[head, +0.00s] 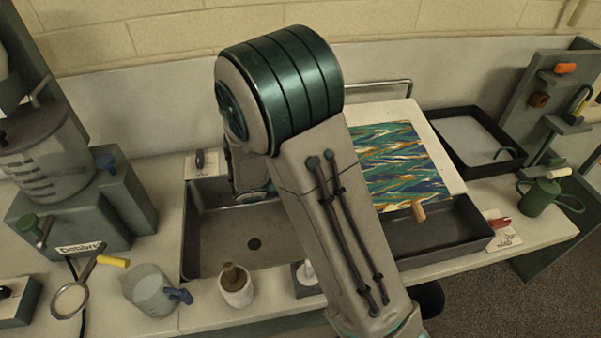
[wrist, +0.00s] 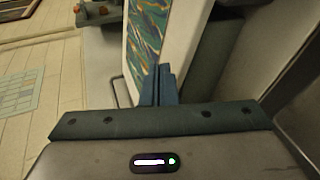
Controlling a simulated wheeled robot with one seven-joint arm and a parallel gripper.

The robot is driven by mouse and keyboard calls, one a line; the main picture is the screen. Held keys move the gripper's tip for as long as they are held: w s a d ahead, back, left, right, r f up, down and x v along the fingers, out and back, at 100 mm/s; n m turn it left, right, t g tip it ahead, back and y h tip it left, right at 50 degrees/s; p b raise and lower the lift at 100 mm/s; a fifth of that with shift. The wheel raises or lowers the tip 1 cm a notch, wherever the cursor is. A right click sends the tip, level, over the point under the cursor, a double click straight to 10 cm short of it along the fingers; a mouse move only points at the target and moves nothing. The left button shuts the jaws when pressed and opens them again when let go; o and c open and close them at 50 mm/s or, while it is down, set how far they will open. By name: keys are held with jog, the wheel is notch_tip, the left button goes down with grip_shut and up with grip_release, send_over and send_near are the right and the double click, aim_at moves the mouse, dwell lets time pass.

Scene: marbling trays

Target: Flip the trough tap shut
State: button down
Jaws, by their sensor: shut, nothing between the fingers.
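My gripper (wrist: 160,84) shows in the wrist view with its two blue-grey fingers together and nothing between them. In the head view my arm hides most of it, and only part of the wrist shows over the back left of the grey trough (head: 215,235). A thin metal pipe (head: 378,84) runs along the back wall and bends down behind the marbled board. A small white plate with a dark lever (head: 200,160) sits at the trough's back left corner. I cannot tell which fitting is the trough tap, and my arm may hide it.
A marbled board (head: 400,160) leans over the right side of the trough, and also shows beside my fingers in the wrist view (wrist: 147,35). A jug (head: 150,288), a pot (head: 236,288) and a green can (head: 540,195) stand on the counter. A black tray (head: 470,112) lies behind.

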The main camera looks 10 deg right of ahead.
jog(key=w+a+f+n+t+y+b, duration=0.1)
jog(key=w+a+f+n+t+b, duration=0.1)
jog(key=w+a+f+n+t, duration=0.4)
jog(key=w+a+f+t, duration=0.2)
jog(key=a+f+t, duration=0.2)
jog(key=f, duration=0.1)
jog(key=shift+a+f, duration=0.2)
jog(key=shift+f, duration=0.15)
jog(key=shift+w, duration=0.1)
jog(key=p+x, duration=0.3)
jog(key=x, duration=0.7)
jog(key=shift+w+h+b, duration=0.1)
jog(key=shift+h+b, duration=0.2)
jog(key=shift+b, duration=0.25)
